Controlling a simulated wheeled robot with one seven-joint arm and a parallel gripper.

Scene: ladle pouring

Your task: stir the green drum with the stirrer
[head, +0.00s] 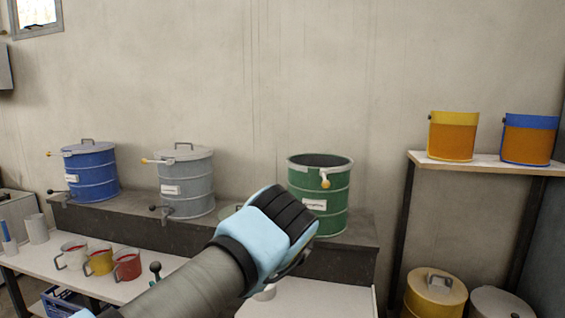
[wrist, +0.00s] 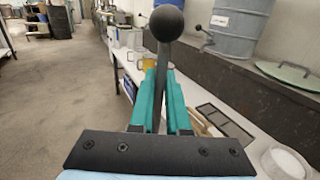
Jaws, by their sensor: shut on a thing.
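The green drum (head: 320,205) stands on the dark ledge in the head view. Its top is open, and a yellow knob shows at its front rim. In the wrist view, the teal fingers of my gripper (wrist: 161,80) are shut on a dark rod with a black ball end, which looks like the stirrer (wrist: 167,23). The rod's lower end is hidden by the gripper.
A blue drum (head: 88,175) and a grey drum (head: 185,185), both lidded, stand left on the ledge (head: 350,258). Red, yellow and white mugs stand on the white table (head: 335,300). A green lid (wrist: 290,73) lies on the ledge. Two orange buckets sit on a right shelf (head: 485,161).

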